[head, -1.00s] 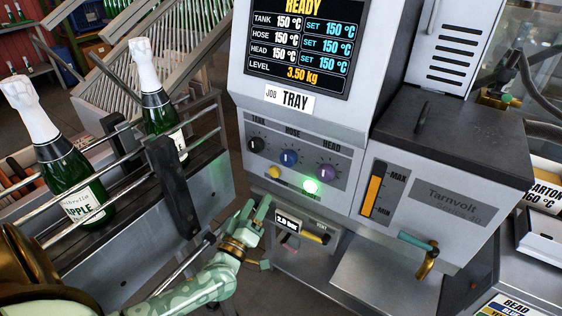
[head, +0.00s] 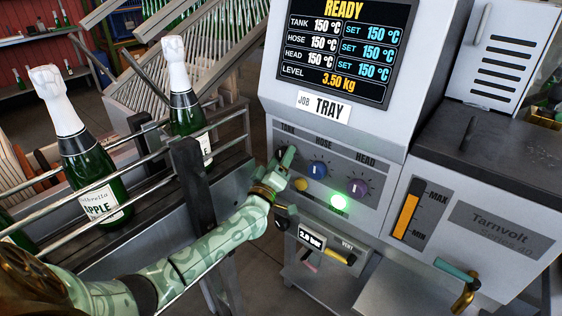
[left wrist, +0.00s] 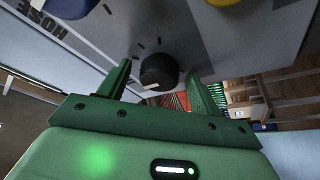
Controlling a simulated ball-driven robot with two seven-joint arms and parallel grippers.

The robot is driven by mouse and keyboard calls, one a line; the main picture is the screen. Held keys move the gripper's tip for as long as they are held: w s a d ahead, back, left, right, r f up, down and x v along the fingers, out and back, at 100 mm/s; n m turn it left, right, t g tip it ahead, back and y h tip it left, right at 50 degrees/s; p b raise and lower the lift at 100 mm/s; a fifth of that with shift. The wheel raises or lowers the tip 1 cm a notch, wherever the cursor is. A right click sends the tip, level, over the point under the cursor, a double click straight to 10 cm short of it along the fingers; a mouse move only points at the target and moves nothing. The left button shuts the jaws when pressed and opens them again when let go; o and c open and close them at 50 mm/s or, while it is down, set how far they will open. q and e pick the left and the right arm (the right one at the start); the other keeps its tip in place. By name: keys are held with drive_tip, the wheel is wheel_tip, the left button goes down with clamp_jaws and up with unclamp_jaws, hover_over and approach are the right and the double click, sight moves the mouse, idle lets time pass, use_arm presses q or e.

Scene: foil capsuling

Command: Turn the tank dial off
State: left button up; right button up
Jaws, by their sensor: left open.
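The tank dial (left wrist: 158,72) is a black round knob with a pale pointer mark. In the left wrist view it sits between the two open fingers of my left gripper (left wrist: 160,88), near their tips; whether they touch it I cannot tell. In the head view my left gripper (head: 283,163) is at the left end of the dial panel (head: 330,158), under the TANK label, and hides the tank dial. The blue hose dial (head: 316,170) and purple head dial (head: 358,188) are to its right. My right gripper is not in view.
A yellow button (head: 300,185) and a lit green button (head: 339,203) sit below the dials. The screen (head: 345,45) reads READY, tank 150 °C. A rail with bottles (head: 90,180) stands left of my arm. A pressure gauge and vent valve (head: 340,255) are below.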

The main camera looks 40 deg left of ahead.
use_arm(q)
drive_tip(key=shift+c, duration=1.2)
drive_tip(key=c, duration=0.7)
drive_tip(key=shift+c, duration=0.2)
drive_tip(key=shift+r, duration=0.1)
